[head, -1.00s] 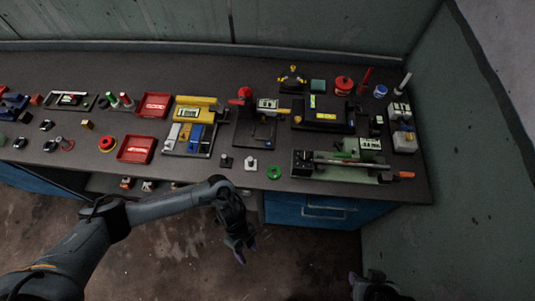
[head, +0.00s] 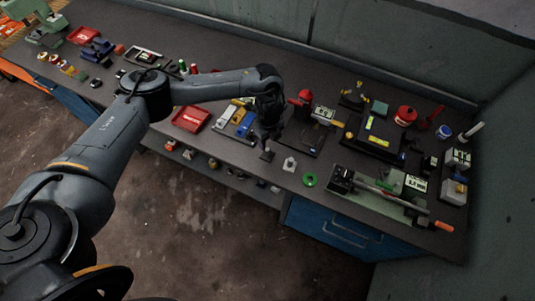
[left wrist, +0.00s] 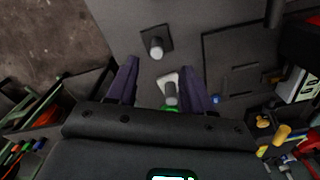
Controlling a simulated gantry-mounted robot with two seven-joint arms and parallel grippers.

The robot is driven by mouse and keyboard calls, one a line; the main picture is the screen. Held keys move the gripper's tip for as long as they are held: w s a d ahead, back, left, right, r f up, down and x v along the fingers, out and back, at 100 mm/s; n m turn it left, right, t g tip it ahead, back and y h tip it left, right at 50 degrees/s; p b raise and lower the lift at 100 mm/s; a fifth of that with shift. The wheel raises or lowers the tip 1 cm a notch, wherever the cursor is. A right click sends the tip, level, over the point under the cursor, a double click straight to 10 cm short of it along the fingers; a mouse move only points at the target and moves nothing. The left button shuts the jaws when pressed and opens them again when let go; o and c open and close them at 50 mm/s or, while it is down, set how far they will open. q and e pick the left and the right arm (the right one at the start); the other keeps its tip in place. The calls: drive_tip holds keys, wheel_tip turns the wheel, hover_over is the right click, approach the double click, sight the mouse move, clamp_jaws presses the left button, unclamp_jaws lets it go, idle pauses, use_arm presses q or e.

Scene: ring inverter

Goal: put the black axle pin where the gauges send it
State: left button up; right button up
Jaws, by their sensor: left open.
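My left gripper (head: 267,138) is open and empty, low over the front of the bench. In the left wrist view, its two purple fingers (left wrist: 158,72) are spread. A light-topped pin on a dark square base (left wrist: 155,45) stands just beyond the fingertips. A dark grey pin on a white base (left wrist: 170,92) stands below between the fingers. The same dark base (head: 267,155) and white base (head: 290,164) show in the head view. I cannot tell which pin is the black axle pin. Gauges with displays (head: 323,113) (head: 416,183) (head: 461,156) stand to the right; most readings are too small.
A green ring (head: 309,180) lies near the front edge. A long fixture with an orange-tipped rod (head: 390,195) is at the front right. A black box with a yellow display (head: 380,132) stands behind. A red tray (head: 191,119) is to the left.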

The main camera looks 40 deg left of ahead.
sight(268, 149)
use_arm(q)
drive_tip(key=shift+s+f, duration=0.15)
drive_tip(key=shift+f, duration=1.6)
drive_tip(key=shift+s+f, duration=0.1)
drive_tip(key=shift+f, duration=1.65)
clamp_jaws()
